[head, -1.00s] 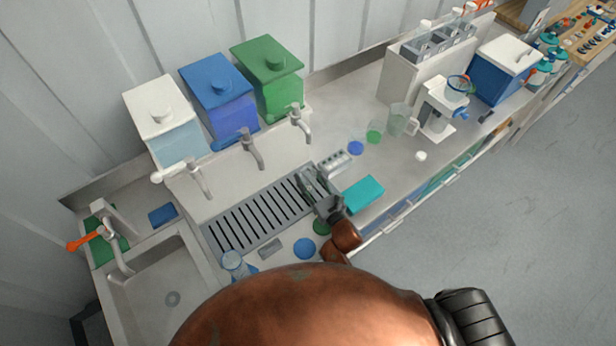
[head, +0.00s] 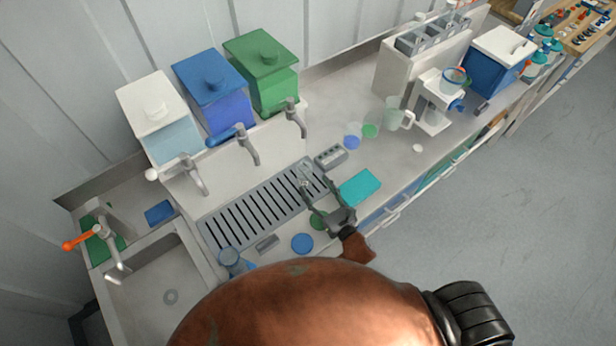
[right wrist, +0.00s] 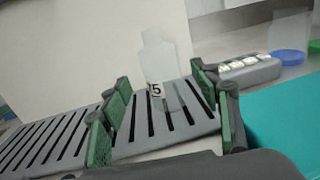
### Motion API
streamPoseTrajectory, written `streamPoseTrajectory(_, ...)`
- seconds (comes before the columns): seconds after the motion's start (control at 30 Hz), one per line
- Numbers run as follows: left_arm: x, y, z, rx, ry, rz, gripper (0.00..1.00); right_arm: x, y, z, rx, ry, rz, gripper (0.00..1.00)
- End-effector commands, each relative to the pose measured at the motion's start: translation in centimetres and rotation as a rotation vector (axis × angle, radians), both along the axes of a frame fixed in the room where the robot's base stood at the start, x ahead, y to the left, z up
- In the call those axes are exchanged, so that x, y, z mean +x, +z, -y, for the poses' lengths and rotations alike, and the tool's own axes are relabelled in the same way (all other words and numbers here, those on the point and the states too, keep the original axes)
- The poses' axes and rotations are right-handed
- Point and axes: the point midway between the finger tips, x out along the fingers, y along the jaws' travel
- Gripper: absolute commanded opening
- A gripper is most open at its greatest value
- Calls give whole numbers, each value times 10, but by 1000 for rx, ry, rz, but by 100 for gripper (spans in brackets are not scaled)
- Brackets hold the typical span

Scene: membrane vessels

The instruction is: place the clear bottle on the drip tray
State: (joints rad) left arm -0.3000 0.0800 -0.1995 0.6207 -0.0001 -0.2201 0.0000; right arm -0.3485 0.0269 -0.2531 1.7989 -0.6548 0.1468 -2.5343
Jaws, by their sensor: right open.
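The clear bottle (head: 305,177), see-through and faint, stands upright on the right end of the slotted grey drip tray (head: 213,240). My right gripper (head: 316,186) is open at the tray's right end. In the right wrist view its green-padded fingers (right wrist: 160,90) are spread on either side of the bottle, with clear gaps. My left gripper is not in view.
A teal box (head: 360,187) lies close to the right of my right gripper. A grey block with pale buttons (head: 330,156) sits beyond the tray's right end. Three taps (head: 246,146) overhang the tray's back. A blue disc (head: 302,243) and a flask (head: 230,262) are in front.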

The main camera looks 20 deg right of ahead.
Motion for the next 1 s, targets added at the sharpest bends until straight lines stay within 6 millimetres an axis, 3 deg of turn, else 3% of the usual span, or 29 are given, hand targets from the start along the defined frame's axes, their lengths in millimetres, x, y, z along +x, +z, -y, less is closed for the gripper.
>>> streamPoseTrajectory(0.1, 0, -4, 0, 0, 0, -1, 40, -21, -2, 5, 0, -1, -2, 57)
streamPoseTrajectory(0.3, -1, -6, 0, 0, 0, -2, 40, -40, 0, 9, 0, 0, 0, 57)
streamPoseTrajectory(1.0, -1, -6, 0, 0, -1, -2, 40, -42, 0, 10, 0, 1, 1, 57)
